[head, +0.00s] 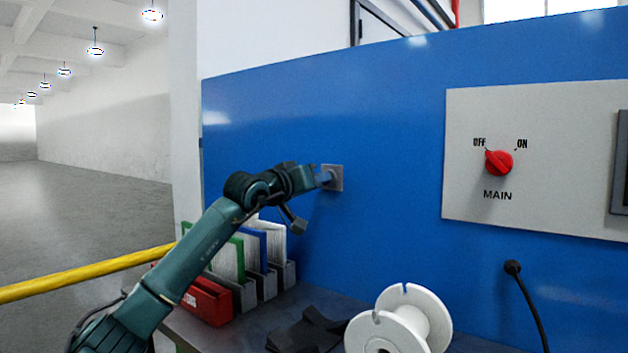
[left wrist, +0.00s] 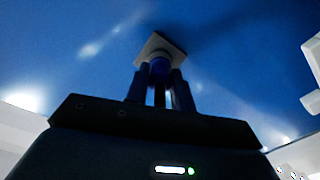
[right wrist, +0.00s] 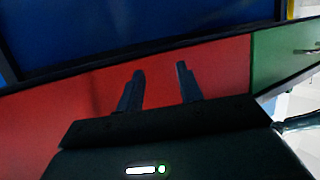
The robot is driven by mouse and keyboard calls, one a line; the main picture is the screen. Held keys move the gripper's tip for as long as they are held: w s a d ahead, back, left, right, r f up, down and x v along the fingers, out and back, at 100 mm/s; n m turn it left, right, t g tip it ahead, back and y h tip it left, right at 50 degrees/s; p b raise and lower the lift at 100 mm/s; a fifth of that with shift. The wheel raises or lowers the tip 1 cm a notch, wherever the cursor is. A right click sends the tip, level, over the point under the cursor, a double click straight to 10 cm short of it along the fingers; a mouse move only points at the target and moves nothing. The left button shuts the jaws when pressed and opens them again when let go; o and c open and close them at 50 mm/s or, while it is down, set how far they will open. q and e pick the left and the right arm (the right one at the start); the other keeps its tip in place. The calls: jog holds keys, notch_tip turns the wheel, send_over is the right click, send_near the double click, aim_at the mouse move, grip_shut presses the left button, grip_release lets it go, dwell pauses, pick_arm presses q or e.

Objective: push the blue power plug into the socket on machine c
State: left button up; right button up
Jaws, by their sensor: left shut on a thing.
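The grey square socket plate (head: 337,173) is on the blue machine wall. My left gripper (head: 322,179) is right in front of it, and in the left wrist view its fingers (left wrist: 159,88) are shut on the blue power plug (left wrist: 160,68). The plug's front end meets the socket plate (left wrist: 153,47) there; I cannot tell how deep it sits. In the head view the plug is mostly hidden by the gripper. My right gripper (right wrist: 159,88) shows only in the right wrist view, with its fingers apart and nothing between them.
A white spool (head: 431,310) and a dark object (head: 300,332) lie on the bench below. Binders in holders (head: 262,255) and a red box (head: 207,302) stand under my left arm. A red MAIN switch (head: 498,163) and a black cable (head: 527,300) are on the right.

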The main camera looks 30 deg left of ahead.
pick_arm(q)
jog(key=shift+w, duration=0.3)
pick_arm(e)
jog(key=shift+r, duration=0.3)
pick_arm(q)
jog(key=o, duration=1)
jog(key=shift+o, duration=0.2)
pick_arm(e)
jog(key=shift+s, duration=0.1)
pick_arm(q)
jog(key=shift+s, duration=0.35)
jog(key=s+b, duration=0.2)
jog(key=s, duration=1)
jog(key=shift+s+a, duration=0.2)
jog(key=shift+a, duration=0.25)
pick_arm(e)
notch_tip(320, 180, down, 3)
jog(key=shift+r, duration=0.1)
